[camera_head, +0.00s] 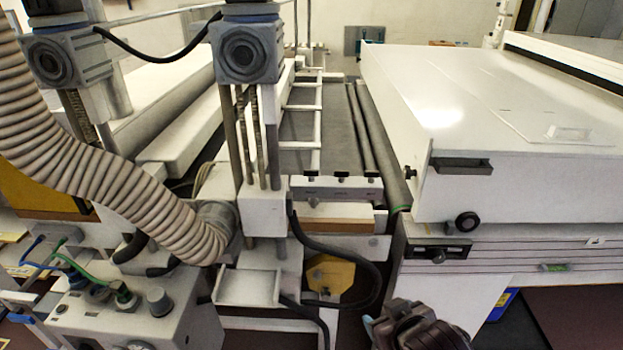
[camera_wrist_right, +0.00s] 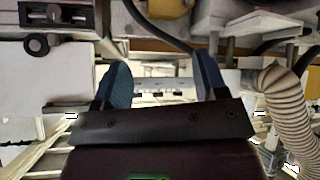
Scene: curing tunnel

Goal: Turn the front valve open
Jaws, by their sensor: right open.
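No part is clearly marked as the front valve, so I cannot tell which one it is. A round black knob (camera_head: 467,221) and a black bar handle (camera_head: 461,166) sit on the front of the white tunnel housing; the round knob also shows in the right wrist view (camera_wrist_right: 37,45). A grey rail with several small black knobs (camera_head: 340,189) crosses the middle. My right gripper (camera_head: 413,325) is low in the head view, in front of the machine. In the wrist view its two blue fingers (camera_wrist_right: 162,78) are apart, with nothing held between them. My left gripper is not seen.
A ribbed beige hose (camera_head: 120,195) runs down the left side. A grey control box (camera_head: 130,310) with knobs and cables stands at lower left. A black cable (camera_head: 376,285) loops left of my right gripper. A white tunnel housing (camera_head: 470,100) fills the right.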

